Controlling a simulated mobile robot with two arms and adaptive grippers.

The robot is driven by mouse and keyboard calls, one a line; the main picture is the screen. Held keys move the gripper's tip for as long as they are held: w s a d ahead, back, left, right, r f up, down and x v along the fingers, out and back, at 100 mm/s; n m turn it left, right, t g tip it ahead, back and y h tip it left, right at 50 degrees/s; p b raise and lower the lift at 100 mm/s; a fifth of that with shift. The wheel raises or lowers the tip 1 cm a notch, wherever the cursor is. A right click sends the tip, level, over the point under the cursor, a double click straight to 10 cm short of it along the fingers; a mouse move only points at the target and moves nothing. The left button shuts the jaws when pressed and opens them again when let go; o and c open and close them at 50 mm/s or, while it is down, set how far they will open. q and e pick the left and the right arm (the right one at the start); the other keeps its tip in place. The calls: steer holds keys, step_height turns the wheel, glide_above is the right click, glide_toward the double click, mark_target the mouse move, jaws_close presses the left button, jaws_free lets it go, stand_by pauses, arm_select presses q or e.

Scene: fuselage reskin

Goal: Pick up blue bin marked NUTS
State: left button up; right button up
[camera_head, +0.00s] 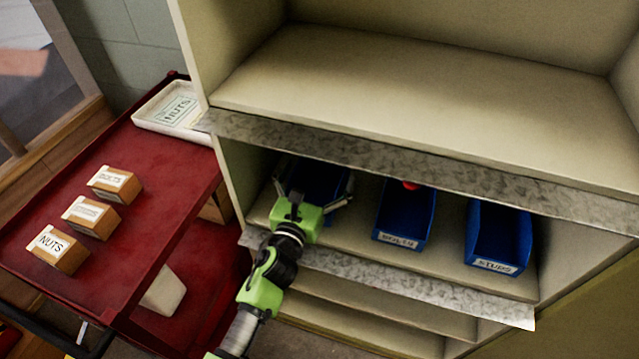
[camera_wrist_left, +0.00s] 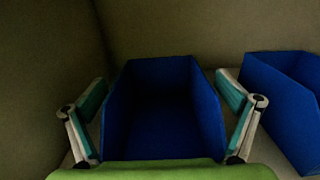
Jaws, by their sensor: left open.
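The leftmost blue bin (camera_head: 318,176) stands on the middle shelf of the cabinet; its front and any label are hidden behind my gripper. My left gripper (camera_head: 314,190) is open in front of this bin, its fingers spread to either side. In the left wrist view the bin (camera_wrist_left: 163,105) lies between the open fingers of the gripper (camera_wrist_left: 162,100), one finger beside each side wall. I cannot tell whether the fingers touch the walls. The bin looks dark and empty inside. My right gripper is not in view.
A second blue bin (camera_head: 404,215) with a label hard to read and a blue bin marked STUDS (camera_head: 498,235) stand to the right. A metal shelf edge (camera_head: 400,160) runs above.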

arm_select(q)
steer(key=c, duration=1.7)
steer(key=shift+o, duration=0.2)
steer(key=shift+s+f, duration=0.1)
